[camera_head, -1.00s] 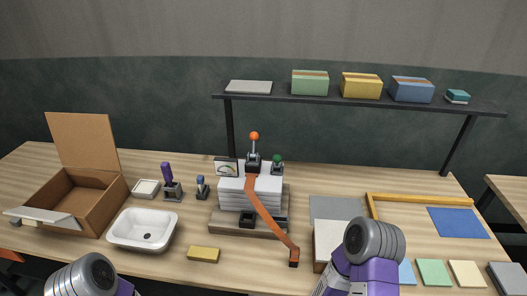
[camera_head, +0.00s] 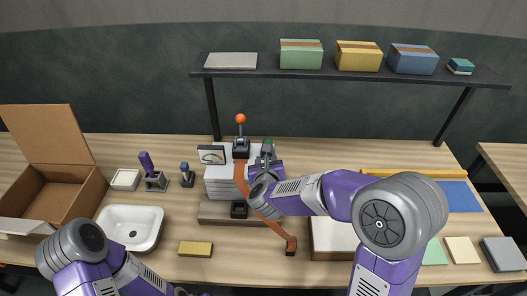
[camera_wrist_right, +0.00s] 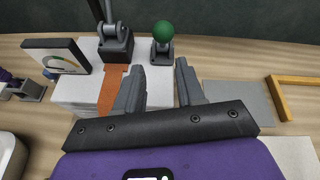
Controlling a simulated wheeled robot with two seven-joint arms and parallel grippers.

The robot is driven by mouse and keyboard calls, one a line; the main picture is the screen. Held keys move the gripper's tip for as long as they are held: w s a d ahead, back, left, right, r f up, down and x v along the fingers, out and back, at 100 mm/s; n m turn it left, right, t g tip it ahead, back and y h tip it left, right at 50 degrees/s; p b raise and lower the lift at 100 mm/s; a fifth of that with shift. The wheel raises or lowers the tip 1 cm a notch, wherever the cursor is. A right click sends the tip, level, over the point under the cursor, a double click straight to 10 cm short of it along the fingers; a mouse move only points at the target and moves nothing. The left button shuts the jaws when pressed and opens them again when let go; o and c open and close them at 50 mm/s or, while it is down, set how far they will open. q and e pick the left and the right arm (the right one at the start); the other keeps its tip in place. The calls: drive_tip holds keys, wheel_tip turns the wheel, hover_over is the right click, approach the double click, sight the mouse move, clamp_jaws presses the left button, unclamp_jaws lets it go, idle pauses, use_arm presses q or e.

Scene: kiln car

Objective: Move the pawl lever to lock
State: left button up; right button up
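A short lever with a green ball knob (camera_head: 267,144) stands at the right on top of a white stacked block (camera_head: 222,182). The knob also shows in the right wrist view (camera_wrist_right: 163,32). A taller lever with an orange ball (camera_head: 240,119) stands to its left on a dark bracket (camera_wrist_right: 115,46). No label tells which is the pawl lever. My right gripper (camera_wrist_right: 160,78) is open and empty, its fingers apart just in front of the green-knobbed lever. In the head view my right arm partly covers that lever's base. My left arm is low at the left; its fingers are out of view.
An orange strap (camera_head: 273,226) runs down the block's front to the table. A gauge (camera_head: 211,155) stands at the block's left. A white basin (camera_head: 131,225), an open carton (camera_head: 60,196) and a yellow block (camera_head: 195,249) are at left. A dark shelf (camera_head: 300,73) spans behind.

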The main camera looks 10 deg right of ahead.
sight(268, 141)
drive_tip(key=shift+w+d+r+m+h, duration=0.1)
drive_tip(key=shift+w+d+m, duration=0.25)
drive_tip(key=shift+w, duration=0.5)
drive_tip(key=shift+w+d+r+m+h, duration=0.1)
drive_tip(key=shift+w+d+m, duration=0.1)
drive_tip(key=shift+w+m, duration=0.5)
drive_tip(key=shift+w+d+r+m+h, duration=0.1)
drive_tip(key=shift+w+d+m, duration=0.15)
drive_tip(key=shift+w, duration=0.75)
drive_tip(key=shift+p+x, duration=0.8)
drive_tip(key=shift+x, duration=0.9)
drive_tip(key=shift+b, duration=0.4)
drive_tip(key=shift+w, duration=0.25)
drive_tip(key=shift+c, duration=0.4)
